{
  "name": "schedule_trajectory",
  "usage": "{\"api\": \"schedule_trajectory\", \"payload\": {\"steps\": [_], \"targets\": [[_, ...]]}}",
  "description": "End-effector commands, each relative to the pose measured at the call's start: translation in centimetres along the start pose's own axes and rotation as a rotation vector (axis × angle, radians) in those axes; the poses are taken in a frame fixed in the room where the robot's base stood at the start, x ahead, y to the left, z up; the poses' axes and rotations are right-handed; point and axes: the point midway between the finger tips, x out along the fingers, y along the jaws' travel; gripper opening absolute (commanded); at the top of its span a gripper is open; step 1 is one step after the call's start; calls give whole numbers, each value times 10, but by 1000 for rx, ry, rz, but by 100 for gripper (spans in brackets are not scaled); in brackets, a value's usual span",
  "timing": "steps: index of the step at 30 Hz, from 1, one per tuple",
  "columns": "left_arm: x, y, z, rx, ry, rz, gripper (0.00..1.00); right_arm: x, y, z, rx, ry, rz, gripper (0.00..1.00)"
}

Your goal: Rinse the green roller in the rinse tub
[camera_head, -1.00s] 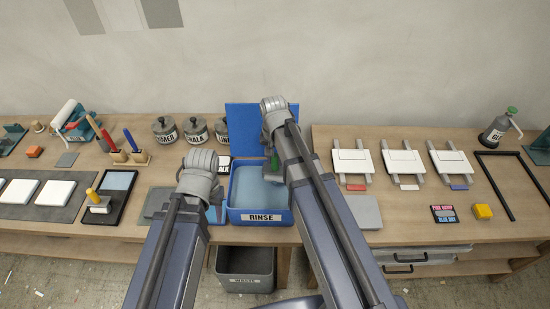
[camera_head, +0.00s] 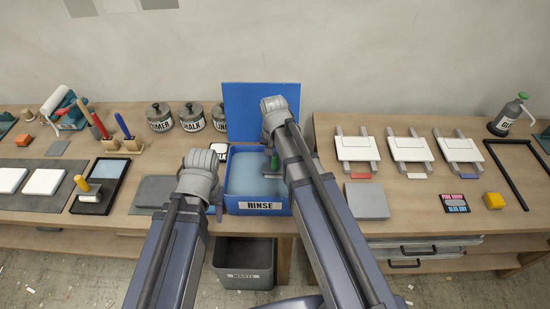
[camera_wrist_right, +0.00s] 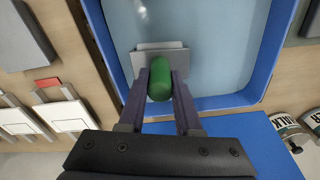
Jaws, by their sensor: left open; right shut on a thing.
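The blue rinse tub (camera_head: 258,209), labelled RINSE, stands at the table's front edge with pale blue water in it. My right gripper (camera_head: 272,164) reaches over the tub and is shut on the green handle of the green roller (camera_head: 275,161). In the right wrist view the green handle (camera_wrist_right: 159,77) sits between the two fingers, with a pale grey roller head beyond it over the water. I cannot tell whether the head touches the water. My left gripper (camera_head: 219,208) is open and empty beside the tub's left wall. My arms hide part of the tub.
A blue panel (camera_head: 262,110) stands upright behind the tub. A grey waste bin (camera_head: 244,262) is below it. Labelled jars (camera_head: 192,118) stand behind left. A yellow-handled roller (camera_head: 86,192) lies in a dark tray further left. A grey slab (camera_head: 366,201) lies to the right.

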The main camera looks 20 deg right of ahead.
Motion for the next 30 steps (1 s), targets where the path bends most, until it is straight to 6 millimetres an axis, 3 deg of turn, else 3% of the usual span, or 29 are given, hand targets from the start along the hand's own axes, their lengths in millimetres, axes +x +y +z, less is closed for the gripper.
{"api": "schedule_trajectory", "payload": {"steps": [10,30], "targets": [[0,0,0,0,0,0,47,0,-3,0,-1,0,0,0],[0,0,0,0,0,0,47,-1,-59,14,-2,0,0,0]]}}
